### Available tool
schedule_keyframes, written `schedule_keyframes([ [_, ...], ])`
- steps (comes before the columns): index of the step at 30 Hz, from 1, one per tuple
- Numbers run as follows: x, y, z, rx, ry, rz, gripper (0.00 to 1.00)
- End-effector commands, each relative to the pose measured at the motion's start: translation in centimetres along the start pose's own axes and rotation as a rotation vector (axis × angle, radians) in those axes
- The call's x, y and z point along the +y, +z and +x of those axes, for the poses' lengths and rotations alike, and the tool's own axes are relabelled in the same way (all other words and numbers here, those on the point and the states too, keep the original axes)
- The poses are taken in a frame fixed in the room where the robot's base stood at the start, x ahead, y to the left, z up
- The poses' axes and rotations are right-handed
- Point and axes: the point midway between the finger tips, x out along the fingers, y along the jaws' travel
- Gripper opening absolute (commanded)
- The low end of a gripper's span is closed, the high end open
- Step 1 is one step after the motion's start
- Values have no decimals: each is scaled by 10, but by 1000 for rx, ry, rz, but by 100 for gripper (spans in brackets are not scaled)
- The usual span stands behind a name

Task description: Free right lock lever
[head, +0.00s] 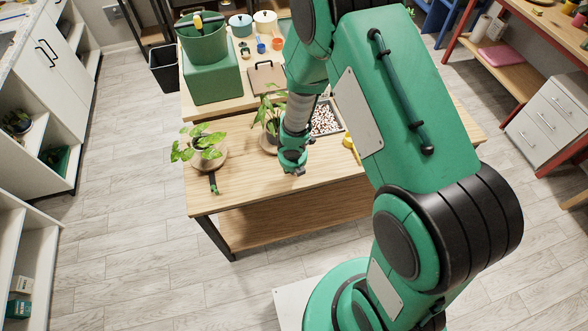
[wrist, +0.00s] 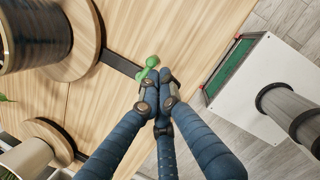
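The right lock lever (wrist: 147,68) is a small green knobbed piece by the end of a dark strip (wrist: 122,66). The strip runs out from a round wooden base (wrist: 84,58) under a dark pot (wrist: 35,35) in the wrist view. My gripper (wrist: 158,78) has its blue fingers drawn together, tips right at the lever and overlapping its lower side. I cannot tell whether they touch it. In the head view my gripper (head: 293,170) points down over the table's front part and hides the right lever.
A left plant (head: 200,150) stands on a round base, with a dark strip (head: 213,184) toward the table's front edge. The right plant (head: 268,120) stands close behind my gripper. A tray of pebbles (head: 325,118) and a green block (head: 210,80) are farther back. The table's front is mostly bare.

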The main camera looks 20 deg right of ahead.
Motion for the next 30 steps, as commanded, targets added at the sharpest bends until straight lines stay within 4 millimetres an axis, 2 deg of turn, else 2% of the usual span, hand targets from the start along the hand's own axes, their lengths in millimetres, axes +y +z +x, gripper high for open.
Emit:
schedule_keyframes([
  [8, 0, -8, -1, 0, 0, -1, 0],
  [21, -2, -39, -8, 0, 0, -1, 0],
  [30, -2, -37, -58, 0, 0, 1, 0],
])
